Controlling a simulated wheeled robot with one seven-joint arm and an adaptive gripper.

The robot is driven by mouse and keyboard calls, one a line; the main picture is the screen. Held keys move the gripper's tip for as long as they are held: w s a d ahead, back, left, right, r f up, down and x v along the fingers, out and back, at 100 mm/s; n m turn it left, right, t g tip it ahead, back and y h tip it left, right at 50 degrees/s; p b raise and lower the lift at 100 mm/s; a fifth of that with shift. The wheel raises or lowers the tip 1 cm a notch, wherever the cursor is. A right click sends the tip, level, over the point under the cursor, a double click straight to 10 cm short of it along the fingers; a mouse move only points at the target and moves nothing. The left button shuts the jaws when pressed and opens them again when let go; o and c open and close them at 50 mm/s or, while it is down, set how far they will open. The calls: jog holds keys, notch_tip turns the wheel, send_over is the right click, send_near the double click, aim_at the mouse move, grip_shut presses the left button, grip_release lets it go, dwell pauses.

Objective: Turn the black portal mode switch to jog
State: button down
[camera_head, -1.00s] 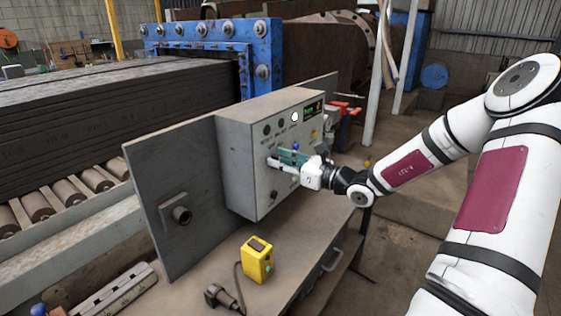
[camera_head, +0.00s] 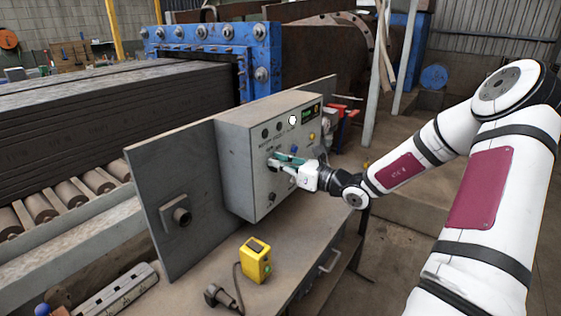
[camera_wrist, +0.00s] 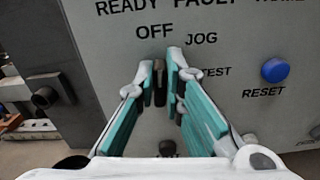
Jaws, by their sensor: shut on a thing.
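The black portal mode switch (camera_wrist: 160,84) sits on the grey control panel, its handle between my two fingertips in the wrist view. The labels OFF, JOG and TEST are printed around it. The handle stands nearly upright in that view, below OFF and JOG; its exact setting is hard to tell. My gripper (camera_wrist: 161,72) is shut on the handle. In the head view my gripper (camera_head: 274,158) is at the front of the control box (camera_head: 240,165), and its fingers hide most of the switch.
A blue RESET button (camera_wrist: 275,70) is right of the switch. Another dark knob (camera_wrist: 168,148) sits below it, partly between my fingers. A yellow box (camera_head: 256,260) with a cable stands on the bench (camera_head: 205,270) in front of the panel.

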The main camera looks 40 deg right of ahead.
jog(key=shift+d+f+m+p, duration=0.1)
jog(key=shift+d+m+p, duration=0.05)
jog(key=shift+m+p, duration=1.55)
jog(key=shift+d+f+m+p, duration=0.15)
jog(key=shift+m+p, duration=1.1)
jog(key=shift+m, duration=0.85)
jog(key=c, duration=1.7)
grip_release()
jog(key=shift+w, duration=0.1)
jog(key=v, duration=1.2)
jog(key=shift+r, duration=0.1)
